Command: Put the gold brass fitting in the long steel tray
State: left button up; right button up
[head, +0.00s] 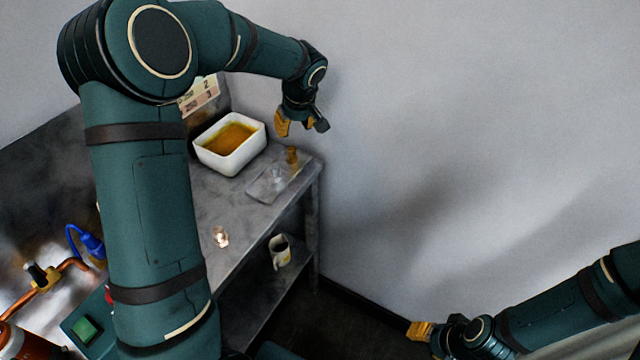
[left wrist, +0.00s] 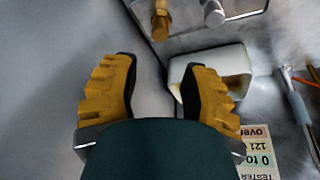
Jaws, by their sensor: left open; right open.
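The gold brass fitting (head: 292,155) stands upright at the far right corner of the shallow steel tray (head: 262,190), apparently inside its edge. In the left wrist view the fitting (left wrist: 160,24) shows at the top, within the outline of the tray (left wrist: 185,42). A grey steel piece (head: 278,175) lies in the tray and also shows in the left wrist view (left wrist: 213,13). My left gripper (head: 302,126) is open and empty, above and apart from the fitting. My right gripper (head: 420,331) is open and empty, low at the right, away from the bench.
A white basin (head: 205,153) with amber content stands behind the tray; a white container also shows in the left wrist view (left wrist: 232,62). A small shiny piece (head: 221,237) lies on the bench. A mug (head: 280,250) stands on the lower shelf. A wall rises behind the bench.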

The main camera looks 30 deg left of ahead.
pick_arm(q)
jog(key=s+d+f+m+g+h, duration=0.1)
jog(key=s+d+f+m+h, duration=0.25)
jog(key=d+f, duration=0.55)
jog(key=s+d+f+m+h, duration=0.25)
jog(key=s+d+f, duration=0.25)
jog(key=d+f, duration=0.4)
jog(key=s+d+f+m, duration=0.1)
jog(key=s+d+f, duration=0.1)
jog(key=s, duration=0.3)
jog(key=s+d+f+m, duration=0.1)
jog(key=s+d+f, duration=0.1)
jog(key=s+f, duration=0.2)
jog(key=s+d+f+m+h, duration=0.1)
jog(key=s+d+f, duration=0.1)
jog(key=s, duration=0.5)
jog(key=shift+d+f, duration=0.35)
jog(key=shift+f, duration=0.25)
